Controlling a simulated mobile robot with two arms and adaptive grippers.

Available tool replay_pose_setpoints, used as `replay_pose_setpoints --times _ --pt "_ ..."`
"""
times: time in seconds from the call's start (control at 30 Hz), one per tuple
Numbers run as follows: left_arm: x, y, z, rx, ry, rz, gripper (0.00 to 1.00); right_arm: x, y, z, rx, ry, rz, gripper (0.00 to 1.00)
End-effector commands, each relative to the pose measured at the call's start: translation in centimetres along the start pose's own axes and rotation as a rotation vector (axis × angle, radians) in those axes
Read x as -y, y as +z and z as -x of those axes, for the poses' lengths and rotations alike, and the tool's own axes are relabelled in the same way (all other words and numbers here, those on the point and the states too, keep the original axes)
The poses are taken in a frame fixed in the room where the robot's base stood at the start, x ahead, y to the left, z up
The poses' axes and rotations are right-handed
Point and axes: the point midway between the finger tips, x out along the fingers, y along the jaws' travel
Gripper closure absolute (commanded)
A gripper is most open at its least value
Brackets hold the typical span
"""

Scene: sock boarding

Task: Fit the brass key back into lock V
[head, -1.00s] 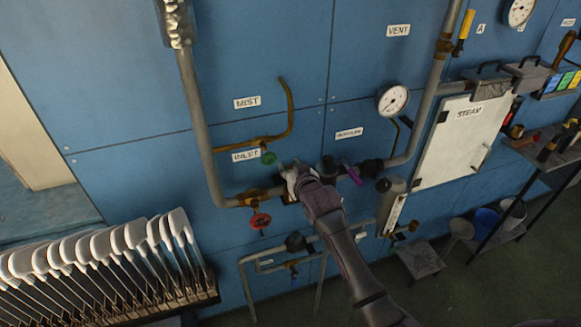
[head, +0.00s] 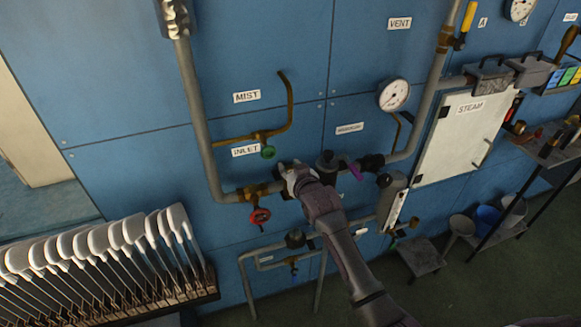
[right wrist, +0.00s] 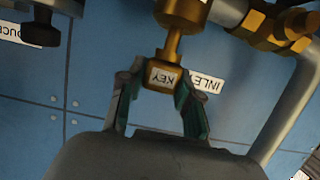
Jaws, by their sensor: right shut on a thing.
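The brass key (right wrist: 163,78), a block with a "KEY" label, is between the fingers of my right gripper (right wrist: 160,92) in the right wrist view. Its stem runs up to a brass fitting (right wrist: 182,12) on the pipe; the two look in line and appear to meet. How deep the stem sits cannot be told. No "V" mark is readable on the fitting. In the head view my right gripper (head: 291,178) is at the horizontal pipe below the "INLET" label, and it hides the key. My left gripper is out of view.
A white "STEAM" panel (head: 465,140) is farther right. A rack of white sock boards (head: 130,235) stands at lower left.

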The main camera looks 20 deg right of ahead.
Motion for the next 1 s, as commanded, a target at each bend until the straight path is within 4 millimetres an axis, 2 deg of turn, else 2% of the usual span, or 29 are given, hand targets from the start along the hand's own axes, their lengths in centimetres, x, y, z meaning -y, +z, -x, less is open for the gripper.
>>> replay_pose_setpoints --times 0.87,0.9,1.0 --pt "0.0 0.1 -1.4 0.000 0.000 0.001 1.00 0.0 2.1 -0.7 -0.001 0.000 0.000 1.00" --pt "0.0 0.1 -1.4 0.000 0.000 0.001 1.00 0.0 2.0 -0.7 -0.001 0.000 0.000 0.62" --pt "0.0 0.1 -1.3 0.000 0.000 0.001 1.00 0.0 2.0 -0.7 -0.001 0.000 0.000 0.45"
